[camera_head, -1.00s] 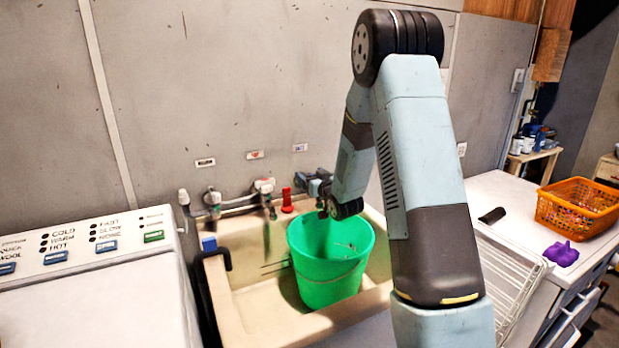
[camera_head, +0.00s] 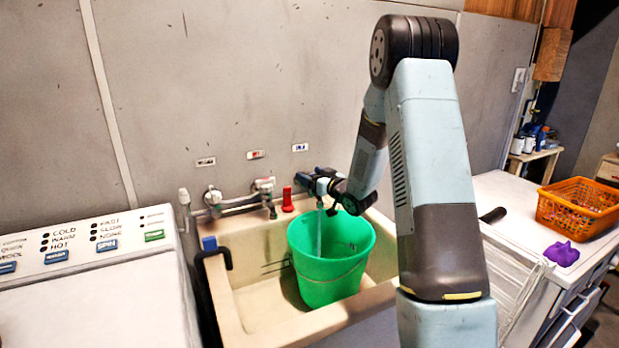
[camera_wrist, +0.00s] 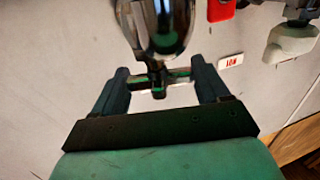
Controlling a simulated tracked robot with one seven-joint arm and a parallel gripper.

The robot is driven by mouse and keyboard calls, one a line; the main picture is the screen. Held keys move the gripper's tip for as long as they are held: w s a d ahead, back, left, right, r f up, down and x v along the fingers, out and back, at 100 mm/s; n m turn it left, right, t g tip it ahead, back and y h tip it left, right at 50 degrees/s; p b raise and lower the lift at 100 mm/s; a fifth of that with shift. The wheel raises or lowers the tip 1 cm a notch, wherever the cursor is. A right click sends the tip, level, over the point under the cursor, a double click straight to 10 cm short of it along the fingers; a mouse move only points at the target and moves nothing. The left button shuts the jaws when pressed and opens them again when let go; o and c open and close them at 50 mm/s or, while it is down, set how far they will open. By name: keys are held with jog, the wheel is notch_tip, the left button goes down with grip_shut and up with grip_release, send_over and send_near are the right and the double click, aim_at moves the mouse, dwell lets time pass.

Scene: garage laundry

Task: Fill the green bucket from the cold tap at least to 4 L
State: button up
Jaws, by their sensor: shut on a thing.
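The green bucket (camera_head: 329,278) stands upright in the cream laundry sink (camera_head: 232,300), its mouth beneath the right-hand tap. A pale stream of water (camera_head: 319,232) falls into the bucket. The water level inside is not clear to me. My gripper (camera_head: 322,182) is at the right-hand tap, below a blue label (camera_head: 300,147). In the wrist view my gripper (camera_wrist: 155,82) is shut on the cross-shaped tap handle (camera_wrist: 158,78), with the chrome tap body (camera_wrist: 158,25) beyond it.
A tap with a pale handle (camera_head: 264,185) sits left of mine, under a red label (camera_head: 256,154). A red object (camera_head: 287,200) stands between them. A washing machine (camera_head: 90,290) is at left. An orange basket (camera_head: 580,207) and purple object (camera_head: 562,254) lie on the right counter.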

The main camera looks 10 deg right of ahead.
jog(key=n+g+y, duration=0.6)
jog(key=y, duration=0.1)
dwell(0.5)
jog(key=shift+a, duration=0.1)
jog(key=o, duration=1)
jog(key=shift+c, duration=0.2)
jog(key=shift+s+d, duration=0.25)
jog(key=shift+d, duration=0.3)
jog(key=v, duration=1.2)
jog(key=shift+d, duration=0.35)
jog(key=shift+f, duration=0.15)
jog(key=shift+c, duration=0.2)
